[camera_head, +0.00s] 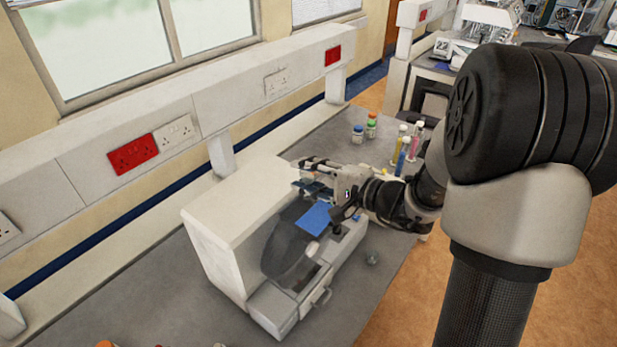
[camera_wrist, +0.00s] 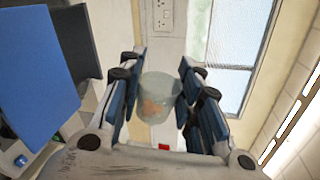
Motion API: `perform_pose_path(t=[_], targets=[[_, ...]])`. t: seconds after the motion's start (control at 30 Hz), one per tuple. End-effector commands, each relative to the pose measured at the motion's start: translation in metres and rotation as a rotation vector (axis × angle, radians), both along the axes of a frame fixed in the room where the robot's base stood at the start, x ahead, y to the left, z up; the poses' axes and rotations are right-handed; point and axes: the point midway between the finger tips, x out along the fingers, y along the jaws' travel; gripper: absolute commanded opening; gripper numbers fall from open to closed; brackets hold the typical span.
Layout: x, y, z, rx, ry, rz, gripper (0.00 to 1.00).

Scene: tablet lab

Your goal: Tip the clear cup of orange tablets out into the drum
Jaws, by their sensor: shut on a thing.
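My gripper (camera_head: 312,177) reaches in from the right, over the white tester machine (camera_head: 235,195). In the wrist view, its blue-padded fingers (camera_wrist: 161,88) are shut on the clear cup (camera_wrist: 158,88), one on each side. Orange tablets (camera_wrist: 152,107) show inside the cup. The cup is hard to make out in the head view. The dark, see-through drum (camera_head: 288,250) sits on the open front of the machine, below my gripper. Its opening cannot be made out.
Small bottles (camera_head: 358,134) and several coloured tubes (camera_head: 402,150) stand on the bench behind. A small clear object (camera_head: 372,258) lies right of the machine. Bare bench (camera_head: 350,300) is in front.

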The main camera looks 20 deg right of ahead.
Motion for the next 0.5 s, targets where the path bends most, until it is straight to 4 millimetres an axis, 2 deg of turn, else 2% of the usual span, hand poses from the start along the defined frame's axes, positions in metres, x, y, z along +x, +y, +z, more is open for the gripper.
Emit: perform_pose_path(t=[0.5], targets=[[-0.0041, 0.0057, -0.0061, -0.248, -0.181, -0.001, 0.21]])
